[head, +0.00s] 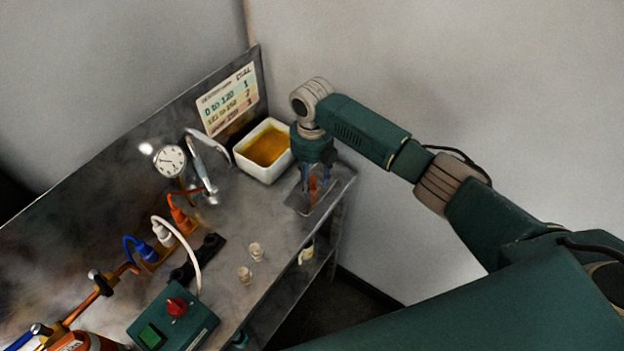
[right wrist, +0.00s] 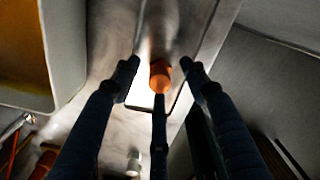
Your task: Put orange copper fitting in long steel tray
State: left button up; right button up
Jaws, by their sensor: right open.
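The orange copper fitting (right wrist: 160,73) shows between the spread fingers of my right gripper (right wrist: 160,78) in the right wrist view, with gaps to the two side fingers. The middle finger overlaps its lower edge, so I cannot tell whether they touch. The fitting appears inside the outline of the long steel tray (right wrist: 184,38). In the head view my right gripper (head: 313,182) points down over the tray (head: 298,204) at the right end of the bench, and the fitting (head: 312,184) shows as an orange patch between the fingers. My left gripper is out of view.
A white bin with amber liquid (head: 241,152) stands just left of the right gripper. A gauge (head: 170,161), coloured hose connectors and a green control box (head: 172,320) stand further left. Two small pale fittings (head: 250,262) are near the front edge. A wall lies behind.

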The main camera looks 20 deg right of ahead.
aim_at(312, 180)
notch_tip(312, 180, up, 12)
jog(key=b, duration=0.2)
jog(key=shift+f, duration=0.2)
dwell(0.4)
